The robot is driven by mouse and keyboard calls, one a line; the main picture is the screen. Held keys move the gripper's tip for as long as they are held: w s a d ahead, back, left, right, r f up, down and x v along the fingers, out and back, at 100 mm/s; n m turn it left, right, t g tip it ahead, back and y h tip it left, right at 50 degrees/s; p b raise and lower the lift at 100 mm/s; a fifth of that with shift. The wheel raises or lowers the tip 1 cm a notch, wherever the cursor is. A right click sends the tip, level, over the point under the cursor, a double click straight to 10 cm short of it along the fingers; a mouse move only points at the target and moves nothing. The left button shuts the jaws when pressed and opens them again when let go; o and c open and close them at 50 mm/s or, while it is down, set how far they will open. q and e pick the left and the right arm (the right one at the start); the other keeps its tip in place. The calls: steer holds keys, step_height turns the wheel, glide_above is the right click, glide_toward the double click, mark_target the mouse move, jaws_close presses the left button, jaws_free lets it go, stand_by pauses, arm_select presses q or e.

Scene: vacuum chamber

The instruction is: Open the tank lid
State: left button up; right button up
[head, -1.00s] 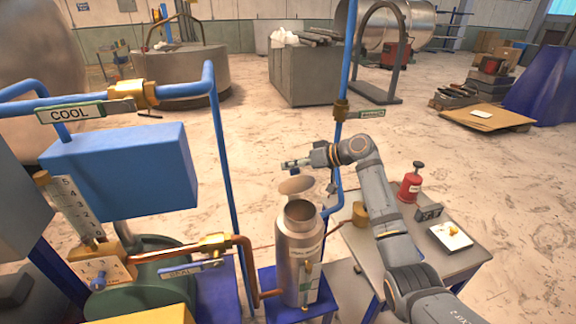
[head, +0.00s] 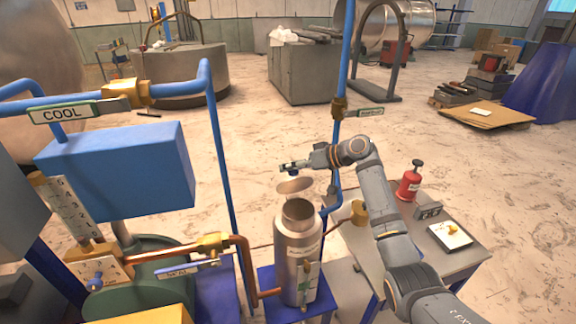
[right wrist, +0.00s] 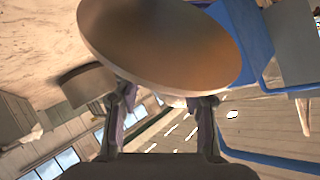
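The tank (head: 298,250) is an upright brushed-metal cylinder on a blue stand, low in the middle of the head view. Its round mouth is uncovered. The lid (head: 295,186), a thin metal disc, is raised above the mouth and apart from the rim. My right gripper (head: 287,166) is just above the lid in the head view. In the right wrist view the lid (right wrist: 165,40) fills the top, and my right gripper's fingers (right wrist: 163,104) are spread apart below it. A small pale bit shows between them; I cannot tell whether they touch the lid. My left gripper is out of sight.
Blue pipes (head: 217,150) rise left of the tank, and another pipe (head: 338,140) stands behind it. A small table (head: 455,262) at right holds a red can (head: 409,182) and a white pad (head: 450,235). A blue box (head: 115,170) stands at left. Open floor lies behind.

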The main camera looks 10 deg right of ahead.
steer(key=o, duration=0.4)
steer(key=shift+w+d+f, duration=0.15)
steer(key=shift+d+f, duration=0.1)
steer(key=shift+f, duration=0.25)
steer(key=shift+c, duration=0.2)
steer(key=shift+r, duration=0.15)
steer(key=shift+a+r, duration=0.1)
steer(key=shift+a, duration=0.05)
steer(key=s+d+r+p, duration=0.3)
steer(key=d+r+p, duration=0.1)
steer(key=d+r, duration=0.3)
steer(key=shift+s+d+r, duration=0.2)
steer(key=shift+d+r, duration=0.15)
steer(key=shift+d, duration=0.55)
